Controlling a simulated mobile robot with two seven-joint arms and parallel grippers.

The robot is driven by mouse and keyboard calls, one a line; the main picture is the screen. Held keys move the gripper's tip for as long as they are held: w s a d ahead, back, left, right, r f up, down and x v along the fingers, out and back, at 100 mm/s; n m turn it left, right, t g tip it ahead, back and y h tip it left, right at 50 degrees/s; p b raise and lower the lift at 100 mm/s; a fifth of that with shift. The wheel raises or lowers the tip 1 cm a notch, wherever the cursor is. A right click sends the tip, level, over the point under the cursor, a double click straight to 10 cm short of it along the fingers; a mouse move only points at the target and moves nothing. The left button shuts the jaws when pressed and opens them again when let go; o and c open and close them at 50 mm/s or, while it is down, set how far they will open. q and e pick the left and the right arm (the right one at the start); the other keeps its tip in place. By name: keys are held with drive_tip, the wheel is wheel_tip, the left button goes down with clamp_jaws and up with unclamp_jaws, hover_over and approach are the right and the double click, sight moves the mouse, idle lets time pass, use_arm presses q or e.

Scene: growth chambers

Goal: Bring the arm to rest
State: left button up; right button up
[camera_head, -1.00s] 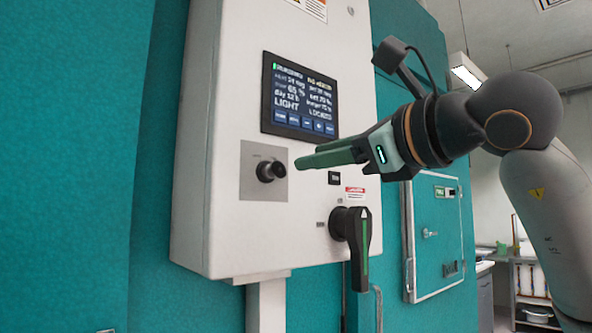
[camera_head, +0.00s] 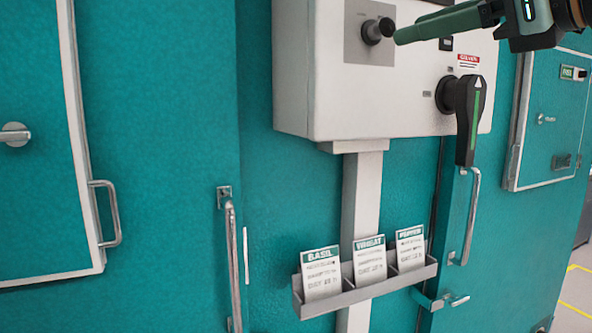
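My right gripper (camera_head: 405,30) shows at the top right of the head view, with its arm cut off by the frame edge. Its green fingers point left, toward a black round knob (camera_head: 373,31) on a grey plate of the white control box (camera_head: 300,90). The fingertips appear close to the knob, with a small gap in the picture. The fingers overlap from this angle, so I cannot tell whether they are open or shut. I see nothing held. My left gripper is not in view.
A black rotary handle (camera_head: 468,110) hangs downward on the box's right side. Below, a grey rack (camera_head: 365,292) holds labelled cards. Metal door handles (camera_head: 230,260) stick out from the teal chamber walls (camera_head: 170,150). Floor shows at the lower right.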

drive_tip(key=w+a+f+m+g+y+p, duration=0.1)
drive_tip(key=w+a+f+g+y, duration=0.1)
drive_tip(key=a+f+g+y, duration=0.6)
drive_tip(key=w+a+f+g+y+p, duration=0.1)
drive_tip(key=a+f+g+y, duration=0.2)
drive_tip(key=a+f, duration=0.5)
drive_tip(key=w+d+f+m+t+h+p, duration=0.1)
drive_tip(key=w+d+f+m+t+h, duration=0.15)
drive_tip(key=f+m+t, duration=0.45)
drive_tip(key=w+d+f+m+t+h+p, duration=0.1)
drive_tip(key=d+f+m+t+h, duration=0.2)
drive_tip(key=f+m, duration=0.8)
drive_tip(key=w+d+f+m+t+h+p, duration=0.15)
drive_tip(key=d+f+m+t, duration=0.25)
drive_tip(key=f+m, duration=0.5)
drive_tip(key=s+d+f+m+g+h, duration=0.2)
drive_tip(key=s+d+f+m+h, duration=0.15)
drive_tip(key=f+m, duration=0.45)
drive_tip(key=s+d+f+m+g+h, duration=0.15)
drive_tip(key=s+f+m+h, duration=0.3)
drive_tip(key=f, duration=0.65)
drive_tip(key=s+d+f+m+g+h+p, duration=0.1)
drive_tip(key=s+f+m+g, duration=0.3)
drive_tip(key=s+f, duration=1)
drive_tip(key=shift+s+d+m+g+h, duration=0.3)
drive_tip(key=shift+s+d+m+g, duration=0.05)
drive_tip(key=shift+s+g, duration=0.6)
